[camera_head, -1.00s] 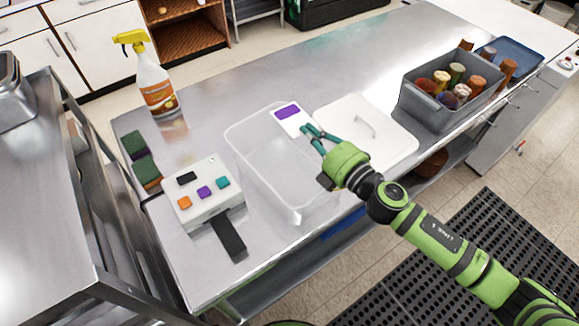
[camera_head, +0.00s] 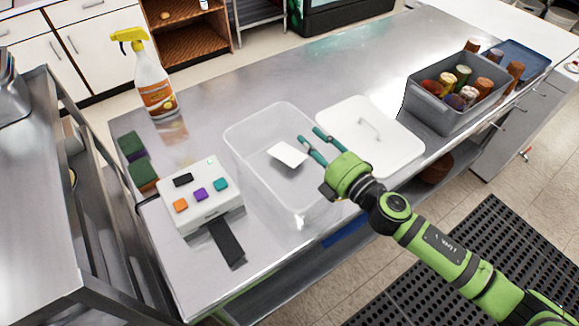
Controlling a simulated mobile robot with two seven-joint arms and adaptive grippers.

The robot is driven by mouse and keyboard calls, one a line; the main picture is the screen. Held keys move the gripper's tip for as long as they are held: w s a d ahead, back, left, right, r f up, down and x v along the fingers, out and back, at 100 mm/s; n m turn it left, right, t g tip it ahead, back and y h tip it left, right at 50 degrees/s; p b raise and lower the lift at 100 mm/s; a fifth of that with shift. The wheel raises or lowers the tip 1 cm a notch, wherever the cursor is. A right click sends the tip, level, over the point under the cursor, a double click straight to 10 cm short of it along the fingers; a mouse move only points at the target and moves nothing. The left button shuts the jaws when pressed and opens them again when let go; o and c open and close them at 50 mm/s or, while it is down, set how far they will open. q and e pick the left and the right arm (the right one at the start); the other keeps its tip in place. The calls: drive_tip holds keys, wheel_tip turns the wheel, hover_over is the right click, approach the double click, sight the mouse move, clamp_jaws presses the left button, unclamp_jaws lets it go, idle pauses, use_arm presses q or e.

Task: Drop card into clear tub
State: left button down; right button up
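The clear tub (camera_head: 297,201) stands open on the steel counter. The card (camera_head: 287,153) shows a plain white face, tilted, within the outline of the tub; I cannot tell whether it is falling or rests inside. My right gripper (camera_head: 310,142) is over the tub's right part, its two teal fingers spread apart and empty. The card lies just left of and below the fingertips, apart from them. My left gripper is not in view.
A white lid (camera_head: 391,150) with a handle lies right of the tub. A white box with coloured buttons (camera_head: 209,205) stands to its left. The counter behind the tub is clear.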

drive_tip(key=v, duration=1.2)
